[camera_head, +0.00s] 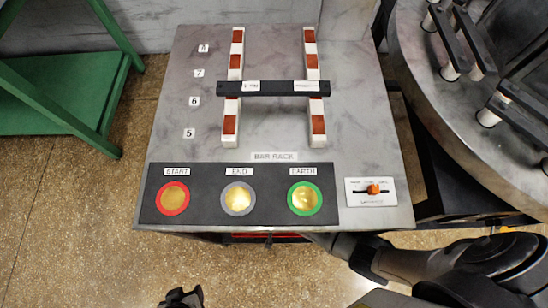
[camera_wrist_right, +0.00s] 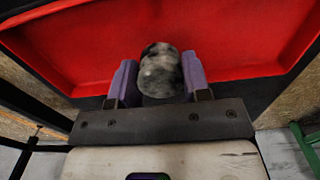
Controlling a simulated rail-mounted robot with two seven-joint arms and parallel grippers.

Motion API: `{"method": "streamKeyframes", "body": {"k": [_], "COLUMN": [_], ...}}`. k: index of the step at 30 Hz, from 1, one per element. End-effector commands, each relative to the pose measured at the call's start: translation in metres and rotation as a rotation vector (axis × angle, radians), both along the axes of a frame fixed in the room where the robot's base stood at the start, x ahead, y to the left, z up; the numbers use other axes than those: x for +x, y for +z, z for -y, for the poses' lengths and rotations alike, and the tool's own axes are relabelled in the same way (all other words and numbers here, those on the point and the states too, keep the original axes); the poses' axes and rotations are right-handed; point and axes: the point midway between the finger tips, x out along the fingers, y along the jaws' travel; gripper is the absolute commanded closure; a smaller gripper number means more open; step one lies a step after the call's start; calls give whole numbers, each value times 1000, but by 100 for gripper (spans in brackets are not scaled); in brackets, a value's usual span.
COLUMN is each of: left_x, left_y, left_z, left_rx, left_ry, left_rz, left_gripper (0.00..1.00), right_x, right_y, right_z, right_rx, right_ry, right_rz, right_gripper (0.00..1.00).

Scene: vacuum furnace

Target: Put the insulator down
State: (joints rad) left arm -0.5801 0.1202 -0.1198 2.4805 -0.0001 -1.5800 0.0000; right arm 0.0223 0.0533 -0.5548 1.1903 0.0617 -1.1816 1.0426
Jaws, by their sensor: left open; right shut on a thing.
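A rounded, mottled grey-and-white piece, which looks like the insulator (camera_wrist_right: 160,70), is between the purple fingers of my right gripper (camera_wrist_right: 158,84) in the right wrist view. The gripper is shut on it. A red tray (camera_wrist_right: 75,45) with raised walls lies beyond the fingers and fills the upper part of that view. I cannot tell whether the insulator touches the tray. In the head view my right arm reaches under the table's front edge, and its gripper is hidden there. My left gripper (camera_head: 182,297) is open and empty at the bottom edge, over the floor.
The grey table (camera_head: 360,120) carries a rack with red-and-white rails (camera_head: 229,122) and a black bar (camera_head: 272,88) across them. Its front panel (camera_head: 206,208) has three round pads. A slider switch (camera_head: 373,190) is at right. A round metal plate (camera_head: 425,80) and green stand (camera_head: 60,95) flank it.

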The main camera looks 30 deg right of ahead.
Motion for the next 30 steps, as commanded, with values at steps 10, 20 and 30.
{"method": "streamKeyframes", "body": {"k": [10,20,30], "left_x": [0,0,0], "left_y": [-29,-29,-28], "left_z": [2,0,-2], "left_rx": [-8,0,7], "left_ry": [5,0,-4], "left_rz": [-2,0,0], "left_gripper": [41,41,41], "right_x": [0,0,0], "right_y": [-33,-34,-34], "right_z": [1,1,1], "right_rx": [0,0,0], "right_ry": [0,-1,0], "right_rz": [0,0,0], "right_gripper": [82,82,31]}}
